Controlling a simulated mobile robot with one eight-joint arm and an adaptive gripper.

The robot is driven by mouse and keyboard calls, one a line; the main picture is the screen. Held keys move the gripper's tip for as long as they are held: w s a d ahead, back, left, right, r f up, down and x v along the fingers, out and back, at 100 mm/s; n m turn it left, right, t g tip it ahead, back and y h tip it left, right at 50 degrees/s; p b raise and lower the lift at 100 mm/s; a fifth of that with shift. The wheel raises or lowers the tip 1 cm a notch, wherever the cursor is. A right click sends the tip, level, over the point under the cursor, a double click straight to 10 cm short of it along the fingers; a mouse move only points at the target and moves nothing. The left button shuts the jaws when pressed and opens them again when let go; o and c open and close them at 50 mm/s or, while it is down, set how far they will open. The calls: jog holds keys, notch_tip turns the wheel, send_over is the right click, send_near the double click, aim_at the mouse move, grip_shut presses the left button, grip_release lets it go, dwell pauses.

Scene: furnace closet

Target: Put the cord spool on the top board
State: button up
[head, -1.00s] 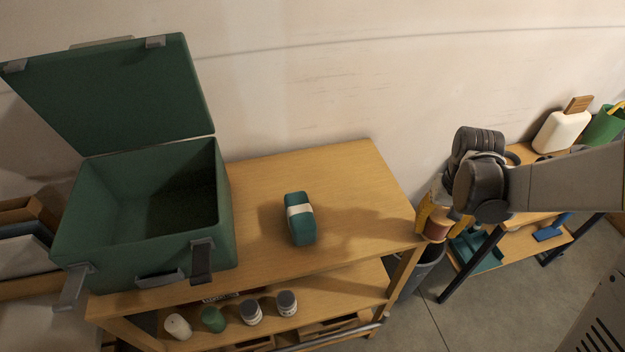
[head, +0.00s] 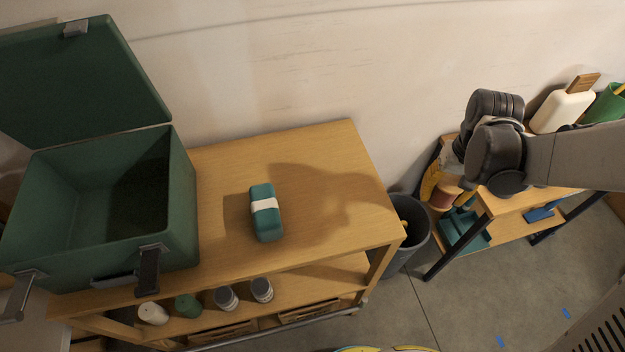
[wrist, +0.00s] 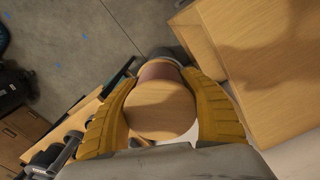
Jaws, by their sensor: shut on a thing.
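The cord spool (head: 446,193) has a round pale wooden end and reddish cord. My gripper (head: 448,199) is shut on it, with yellow fingers on either side, and holds it in the air right of the wooden bench. In the wrist view the spool's wooden end (wrist: 160,108) faces the camera between the fingers; most of the cord is hidden. The top board (head: 340,190) is the bench's flat wooden top. Its edge (wrist: 225,75) shows right of the gripper in the wrist view. The spool is apart from the board.
A teal block with a white band (head: 265,212) lies mid-board. An open green box (head: 95,215) fills the board's left end. Several small containers (head: 225,298) stand on the shelf below. A grey bin (head: 408,235) and a lower table (head: 525,205) are at right. The board's right part is clear.

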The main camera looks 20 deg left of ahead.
jog(key=s+a+r+n+p, duration=0.4)
jog(key=s+a+r+n, duration=0.4)
jog(key=s+a, duration=0.45)
jog(key=b, duration=0.4)
send_over(338, 205)
notch_tip(338, 205, down, 7)
jog(key=shift+d, duration=0.1)
jog(key=shift+f, duration=0.15)
notch_tip(338, 205, down, 4)
jog(key=shift+r+b, duration=0.1)
jog(key=shift+b, duration=1.05)
